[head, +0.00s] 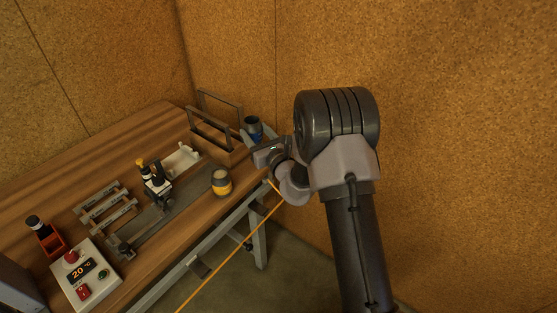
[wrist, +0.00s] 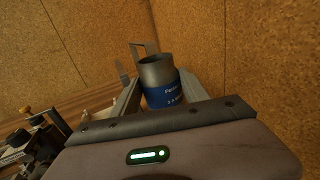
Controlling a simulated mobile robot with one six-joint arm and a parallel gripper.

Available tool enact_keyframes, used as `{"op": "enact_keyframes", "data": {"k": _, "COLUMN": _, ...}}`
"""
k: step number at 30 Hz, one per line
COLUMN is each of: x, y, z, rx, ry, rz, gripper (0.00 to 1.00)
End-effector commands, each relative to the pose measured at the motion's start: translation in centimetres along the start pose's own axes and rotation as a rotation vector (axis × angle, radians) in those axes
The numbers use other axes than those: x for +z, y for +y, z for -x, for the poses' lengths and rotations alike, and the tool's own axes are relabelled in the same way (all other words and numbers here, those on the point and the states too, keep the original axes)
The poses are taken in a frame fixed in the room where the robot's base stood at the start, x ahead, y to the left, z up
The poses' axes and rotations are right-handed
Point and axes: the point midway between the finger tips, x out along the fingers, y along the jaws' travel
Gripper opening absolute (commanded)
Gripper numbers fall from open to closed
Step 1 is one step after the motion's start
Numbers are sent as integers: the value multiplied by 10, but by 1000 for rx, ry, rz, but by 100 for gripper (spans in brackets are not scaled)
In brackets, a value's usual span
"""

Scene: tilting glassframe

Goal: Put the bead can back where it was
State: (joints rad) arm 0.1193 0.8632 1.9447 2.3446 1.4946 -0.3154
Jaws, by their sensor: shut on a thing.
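The bead can is a grey metal can with a blue printed label (wrist: 158,88). In the wrist view it stands almost upright between the two fingers of my gripper (wrist: 163,98), which is shut on it. In the head view the can (head: 253,125) shows at the far right end of the workbench, beside the wooden box. My gripper (head: 259,139) reaches it from the right. The can's lower part is hidden by my gripper, and I cannot tell whether it touches anything beneath.
The wooden box (head: 208,150) with upright metal frames stands at the bench's far end. A yellow-banded dark can (head: 221,183) stands near the front edge. A tool stand (head: 157,184), slotted rack (head: 104,207) and control box (head: 85,277) are further left. Cork walls close the corner.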

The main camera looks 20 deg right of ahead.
Motion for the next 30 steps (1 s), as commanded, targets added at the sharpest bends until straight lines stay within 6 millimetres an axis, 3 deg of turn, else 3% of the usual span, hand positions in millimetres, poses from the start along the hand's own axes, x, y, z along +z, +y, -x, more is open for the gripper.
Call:
{"op": "enact_keyframes", "data": {"k": 15, "x": -104, "y": -2, "z": -4, "rx": 10, "ry": 1, "rz": 1, "gripper": 3}}
{"op": "enact_keyframes", "data": {"k": 26, "x": -109, "y": -2, "z": -4, "rx": 10, "ry": 1, "rz": 2, "gripper": 3}}
{"op": "enact_keyframes", "data": {"k": 27, "x": -108, "y": -2, "z": -4, "rx": 10, "ry": 1, "rz": 2, "gripper": 58}}
{"op": "enact_keyframes", "data": {"k": 30, "x": -108, "y": -2, "z": -4, "rx": 10, "ry": 1, "rz": 2, "gripper": 74}}
